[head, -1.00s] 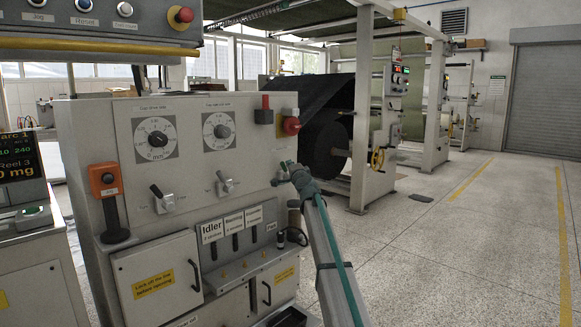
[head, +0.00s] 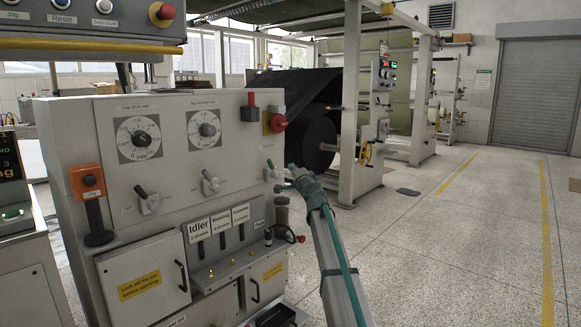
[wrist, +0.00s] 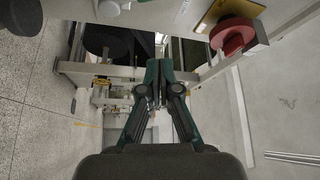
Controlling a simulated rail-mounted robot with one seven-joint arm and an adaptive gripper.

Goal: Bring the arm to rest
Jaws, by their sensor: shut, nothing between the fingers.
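My gripper (head: 287,179) is at the right edge of the grey control panel (head: 165,105) in the head view, at the end of my arm reaching up from the lower right. In the wrist view the two fingers of my gripper (wrist: 158,90) are together, with nothing between them.
A red knob (head: 277,122) sticks out at the panel's upper right and shows as a red button (wrist: 232,36) in the wrist view. A black roll (head: 316,142) on a white frame stands behind. The speckled floor (head: 450,240) to the right is open.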

